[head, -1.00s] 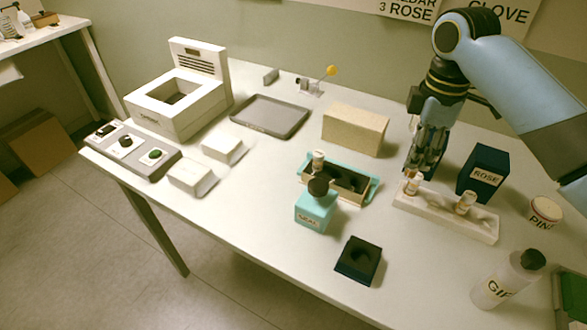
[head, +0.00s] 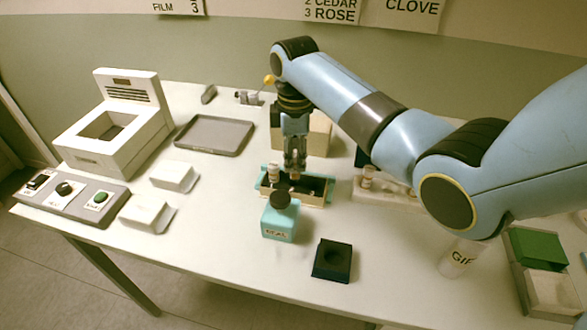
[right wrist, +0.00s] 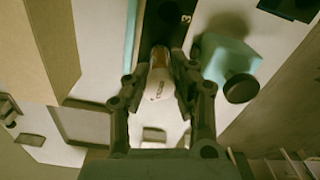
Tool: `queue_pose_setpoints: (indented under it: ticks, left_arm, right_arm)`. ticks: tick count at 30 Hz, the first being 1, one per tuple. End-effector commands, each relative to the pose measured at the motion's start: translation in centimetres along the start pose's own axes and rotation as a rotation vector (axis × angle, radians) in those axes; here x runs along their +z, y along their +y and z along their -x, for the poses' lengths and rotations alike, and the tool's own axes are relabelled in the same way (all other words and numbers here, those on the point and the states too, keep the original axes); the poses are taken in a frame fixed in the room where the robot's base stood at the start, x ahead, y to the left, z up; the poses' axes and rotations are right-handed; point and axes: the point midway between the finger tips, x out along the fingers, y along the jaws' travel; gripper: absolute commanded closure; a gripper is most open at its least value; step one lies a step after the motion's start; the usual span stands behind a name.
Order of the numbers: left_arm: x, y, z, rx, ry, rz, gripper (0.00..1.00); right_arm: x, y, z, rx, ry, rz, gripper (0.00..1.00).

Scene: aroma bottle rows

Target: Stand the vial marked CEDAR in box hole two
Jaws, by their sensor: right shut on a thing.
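My right gripper (head: 295,166) is shut on a small vial with a brown cap. The vial also shows between the fingers in the right wrist view (right wrist: 160,82); its label is too blurred to read surely. The gripper holds it over the small box (head: 318,199) with dark holes. In the right wrist view the box (right wrist: 172,12) shows a digit 3 beside the vial's far end. Whether the vial has entered a hole I cannot tell. Another vial (head: 273,171) stands at the box's left end. My left gripper is not in view.
A teal bottle (head: 279,222) with a dark cap stands just in front of the box. A pale rack (head: 388,200) with a vial (head: 367,176) is to the right, partly behind my arm. A dark block (head: 332,260) lies in front. A beige block (head: 318,135) is behind.

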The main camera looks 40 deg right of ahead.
Motion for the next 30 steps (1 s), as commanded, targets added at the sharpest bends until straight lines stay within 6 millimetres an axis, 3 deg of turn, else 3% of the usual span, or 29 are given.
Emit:
queue_pose_setpoints:
  ticks: [9,21,22,27,30]
  left_arm:
    - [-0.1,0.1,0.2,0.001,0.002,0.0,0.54]
    - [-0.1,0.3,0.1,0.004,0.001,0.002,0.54]
    - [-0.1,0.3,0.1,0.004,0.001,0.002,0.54]
    - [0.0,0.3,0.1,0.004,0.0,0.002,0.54]
    - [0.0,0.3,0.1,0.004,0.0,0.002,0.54]
  right_arm:
    - [-0.2,0.0,-3.8,-0.001,-0.001,0.0,0.98]
    - [-0.2,0.0,-4.5,0.0,-0.001,0.0,0.98]
    - [-0.2,0.0,-4.5,0.0,0.0,0.0,0.76]
    - [-0.2,0.0,-4.5,0.0,0.0,0.0,0.54]
    - [-0.2,0.0,-4.5,0.0,0.0,0.0,0.54]
